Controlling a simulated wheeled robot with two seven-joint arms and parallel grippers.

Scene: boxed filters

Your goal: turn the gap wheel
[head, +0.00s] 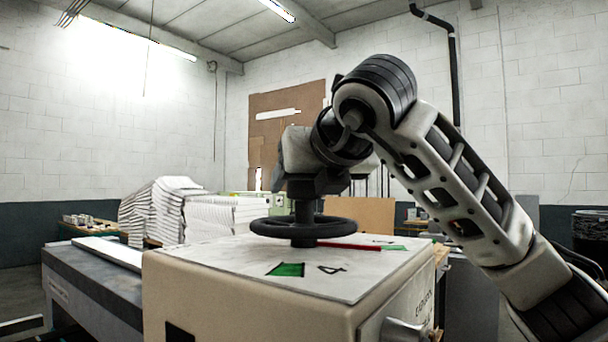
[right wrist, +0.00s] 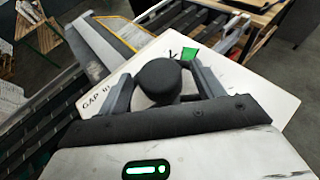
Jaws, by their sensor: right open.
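The gap wheel (head: 334,228) is a black handwheel lying flat on top of a beige machine box (head: 240,295). A dark post rises from its middle. My right gripper (head: 305,192) points down over the wheel, at the top of this post. In the right wrist view, my right gripper (right wrist: 156,78) is open, with one grey finger on each side of a round black knob (right wrist: 158,76). I cannot tell whether the fingers touch it. A red pointer (head: 350,246) lies beside the wheel, partly hidden by it. My left gripper is not in view.
The box's white top plate (head: 220,262) bears a green mark (head: 287,269) and the number 4. A long grey machine bed (head: 95,285) runs at the left. A stack of white pleated filters (head: 225,215) stands behind. The space above the plate's front is clear.

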